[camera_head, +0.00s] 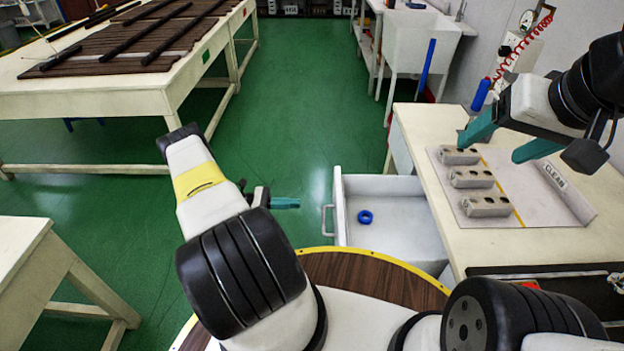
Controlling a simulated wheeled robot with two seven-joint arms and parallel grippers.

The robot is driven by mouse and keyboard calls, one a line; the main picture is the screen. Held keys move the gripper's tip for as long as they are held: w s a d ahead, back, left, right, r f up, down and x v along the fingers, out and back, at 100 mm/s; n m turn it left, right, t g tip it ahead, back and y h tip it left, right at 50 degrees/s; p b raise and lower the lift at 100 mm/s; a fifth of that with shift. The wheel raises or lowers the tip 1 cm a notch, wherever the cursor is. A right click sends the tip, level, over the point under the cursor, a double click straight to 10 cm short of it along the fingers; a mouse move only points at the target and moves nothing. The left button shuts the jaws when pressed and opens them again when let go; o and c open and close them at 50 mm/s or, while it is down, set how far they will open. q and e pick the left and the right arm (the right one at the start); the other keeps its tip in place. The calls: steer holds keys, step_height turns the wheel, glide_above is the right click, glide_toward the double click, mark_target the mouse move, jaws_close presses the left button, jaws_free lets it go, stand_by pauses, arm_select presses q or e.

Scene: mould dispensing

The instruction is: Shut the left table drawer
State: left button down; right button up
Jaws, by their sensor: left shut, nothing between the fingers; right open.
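The left table drawer (395,187) is a grey box pulled out from the side of the cream table (425,130) at right. Its handle (327,219) is on its left front face. A blue ring (365,217) lies inside on the drawer floor. My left gripper (296,203) is shut and empty, with its teal fingers just left of the handle and apart from it. My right gripper (499,142) is open above the table, near the grey blocks.
Several grey mould blocks (470,178) stand in a row on a tray marked CLEAN (545,210). Green floor (290,110) is clear left of the drawer. Another cream table (140,95) stands at far left.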

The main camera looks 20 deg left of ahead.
arm_select(q)
steer(key=x, duration=1.1)
steer(key=shift+d, duration=0.2)
steer(key=shift+w+d, duration=0.1)
steer(key=x, duration=2.9)
steer(key=shift+d, duration=0.25)
